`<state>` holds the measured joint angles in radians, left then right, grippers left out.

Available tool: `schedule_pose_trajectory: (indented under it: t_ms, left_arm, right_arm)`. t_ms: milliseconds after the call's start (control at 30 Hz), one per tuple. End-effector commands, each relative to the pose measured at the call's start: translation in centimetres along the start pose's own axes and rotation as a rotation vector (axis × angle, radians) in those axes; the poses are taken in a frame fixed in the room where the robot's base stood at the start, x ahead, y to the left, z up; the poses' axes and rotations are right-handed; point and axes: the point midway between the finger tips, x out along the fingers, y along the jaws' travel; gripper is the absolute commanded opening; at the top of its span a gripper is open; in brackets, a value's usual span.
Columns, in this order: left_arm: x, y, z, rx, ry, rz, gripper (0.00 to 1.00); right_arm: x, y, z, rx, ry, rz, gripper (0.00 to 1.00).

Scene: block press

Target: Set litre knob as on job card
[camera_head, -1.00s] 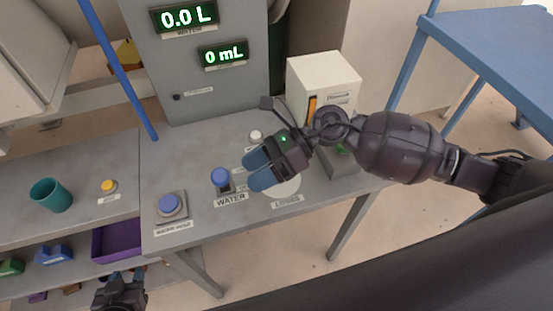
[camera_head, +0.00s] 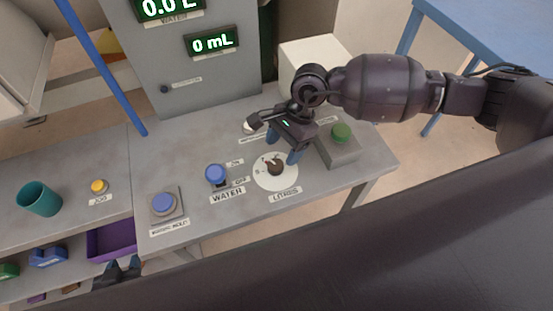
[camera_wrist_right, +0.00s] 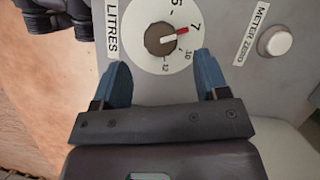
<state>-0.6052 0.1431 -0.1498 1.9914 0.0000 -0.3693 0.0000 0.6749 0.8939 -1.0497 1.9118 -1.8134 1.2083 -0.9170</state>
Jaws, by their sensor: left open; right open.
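The litre knob (camera_head: 275,168) is a dark brown round knob on a white dial (camera_head: 263,183) labelled LITRES. My right gripper (camera_head: 283,147) is open and empty, just behind the knob. Its blue fingers are spread in the right wrist view (camera_wrist_right: 162,70), apart from the knob. My left gripper (camera_head: 123,270) is open at the lower left, partly cut off by my body. No job card is readable.
The WATER lever (camera_head: 216,175) with a blue top stands left of the dial. A blue button (camera_head: 164,204) is further left, a green button (camera_head: 341,132) right. The white METER ZERO button (camera_wrist_right: 274,40) is near the dial. Displays read 0.0 L (camera_head: 168,8) and 0 mL (camera_head: 211,42).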

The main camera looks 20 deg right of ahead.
Motion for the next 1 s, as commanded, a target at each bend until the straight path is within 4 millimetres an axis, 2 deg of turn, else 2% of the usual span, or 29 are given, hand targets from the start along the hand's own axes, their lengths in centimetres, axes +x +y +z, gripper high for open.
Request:
schedule_pose_trajectory:
  t_ms: [100,300,500,767,1000]
  left_arm:
    - [-0.1,0.0,-0.2,0.000,0.001,0.000,0.43]
    - [-0.2,0.0,-0.4,0.000,0.002,0.000,0.43]
    - [-0.1,0.0,-0.6,0.000,0.005,0.001,0.43]
    - [0.0,0.0,-0.7,0.001,0.009,0.002,0.43]
    - [0.0,0.0,-0.7,0.001,0.009,0.002,0.43]
  right_arm:
    - [2.0,0.0,0.1,0.001,-0.003,0.001,0.68]
    - [4.4,0.0,0.1,0.001,-0.002,0.000,0.68]
    - [5.3,0.0,0.1,0.001,-0.002,-0.001,0.68]
    - [5.3,0.0,0.1,0.001,-0.002,-0.001,0.68]
    - [5.3,0.0,0.0,0.001,-0.001,-0.001,0.31]
